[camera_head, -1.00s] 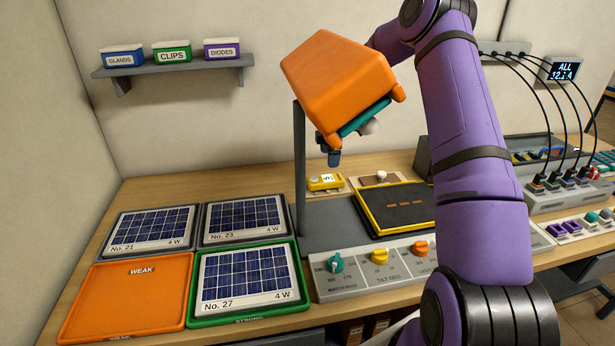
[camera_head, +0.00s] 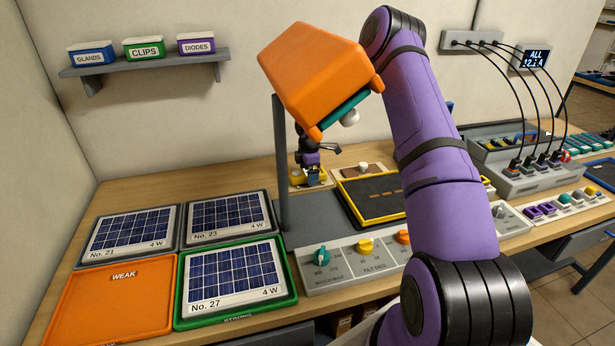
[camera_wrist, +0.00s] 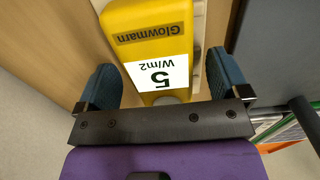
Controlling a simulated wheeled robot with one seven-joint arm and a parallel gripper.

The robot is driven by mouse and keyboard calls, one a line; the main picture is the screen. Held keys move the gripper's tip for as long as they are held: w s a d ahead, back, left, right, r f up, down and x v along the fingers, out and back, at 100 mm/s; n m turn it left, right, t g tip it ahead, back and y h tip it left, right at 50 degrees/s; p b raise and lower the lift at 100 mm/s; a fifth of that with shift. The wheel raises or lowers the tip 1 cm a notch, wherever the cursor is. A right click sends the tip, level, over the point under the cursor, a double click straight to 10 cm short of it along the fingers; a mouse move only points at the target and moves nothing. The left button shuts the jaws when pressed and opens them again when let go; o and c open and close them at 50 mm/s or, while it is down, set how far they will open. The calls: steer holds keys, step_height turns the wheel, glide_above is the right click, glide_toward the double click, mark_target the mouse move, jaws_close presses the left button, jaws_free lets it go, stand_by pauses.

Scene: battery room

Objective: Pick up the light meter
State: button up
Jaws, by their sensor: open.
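The light meter is a yellow device with a white label reading 5 W/m2, upside down in the wrist view (camera_wrist: 150,17). It sits on a pale stand or cradle at the back of the bench, and it shows partly in the head view (camera_head: 296,176), where my gripper covers much of it. My gripper (camera_head: 309,175) is down at the meter. In the wrist view my gripper (camera_wrist: 164,78) is open, with one blue-green finger on each side of the meter and a visible gap to each.
A grey post (camera_head: 281,165) stands just left of my gripper. A yellow-framed dark panel (camera_head: 373,200) lies to the right. Solar panels, such as No. 27 (camera_head: 236,278), and an orange tray (camera_head: 110,308) fill the front left. A knob console (camera_head: 340,272) lies in front.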

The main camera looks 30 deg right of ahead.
steer(key=shift+f, duration=0.3)
steer(key=c, duration=1.1)
